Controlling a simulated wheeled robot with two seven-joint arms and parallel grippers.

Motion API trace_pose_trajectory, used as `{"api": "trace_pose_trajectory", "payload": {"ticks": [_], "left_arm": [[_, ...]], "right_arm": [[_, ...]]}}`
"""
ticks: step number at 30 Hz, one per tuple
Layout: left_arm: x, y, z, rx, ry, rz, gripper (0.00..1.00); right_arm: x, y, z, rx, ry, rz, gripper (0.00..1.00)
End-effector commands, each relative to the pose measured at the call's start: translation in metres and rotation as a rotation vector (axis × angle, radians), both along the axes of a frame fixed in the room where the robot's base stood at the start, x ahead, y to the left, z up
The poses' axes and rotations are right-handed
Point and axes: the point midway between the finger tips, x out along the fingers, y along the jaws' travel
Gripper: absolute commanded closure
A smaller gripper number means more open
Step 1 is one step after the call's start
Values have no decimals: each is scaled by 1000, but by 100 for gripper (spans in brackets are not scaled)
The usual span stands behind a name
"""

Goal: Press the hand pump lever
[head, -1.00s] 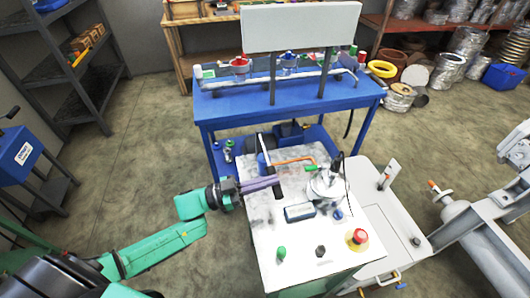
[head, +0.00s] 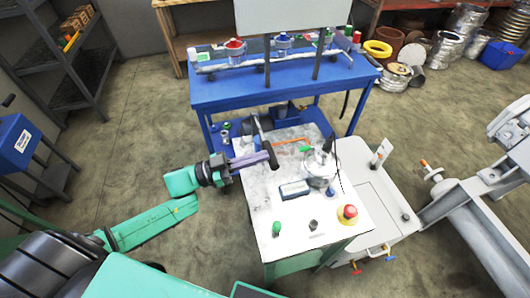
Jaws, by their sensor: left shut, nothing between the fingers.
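The hand pump lever is a rod with a black grip (head: 272,160), at the back left of the white-topped cart (head: 262,210) in the head view. The lever leans toward the camera over the cart top. My left gripper (head: 266,157) comes in from the left with its purple fingers shut and nothing between them. The fingertips meet the black grip in the picture; I cannot tell whether they touch it or lie just above or below it. My right gripper is out of view.
The cart top carries a silver chamber (head: 318,167), a small display box (head: 294,190), a green knob (head: 276,228) and a red button (head: 349,212). A blue table (head: 215,94) stands behind. A grey machine (head: 475,190) is at the right.

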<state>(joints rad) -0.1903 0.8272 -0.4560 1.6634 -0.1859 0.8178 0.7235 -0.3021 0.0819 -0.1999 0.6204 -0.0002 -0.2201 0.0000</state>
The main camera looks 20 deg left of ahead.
Motion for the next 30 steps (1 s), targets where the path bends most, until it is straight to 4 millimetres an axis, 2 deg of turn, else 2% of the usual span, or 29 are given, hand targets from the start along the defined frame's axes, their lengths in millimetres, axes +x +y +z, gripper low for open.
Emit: {"api": "trace_pose_trajectory", "payload": {"ticks": [1, 6, 10, 30], "left_arm": [[-8, 11, -10, 3, 3, 0, 100], [-28, 43, -13, 1, 2, -2, 100], [-36, 58, -13, -1, -2, -1, 100], [-39, 63, -11, -4, -5, -1, 100]], "right_arm": [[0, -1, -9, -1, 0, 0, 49], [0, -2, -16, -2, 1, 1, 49], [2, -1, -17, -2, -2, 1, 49], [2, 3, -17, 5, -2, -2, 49]]}}
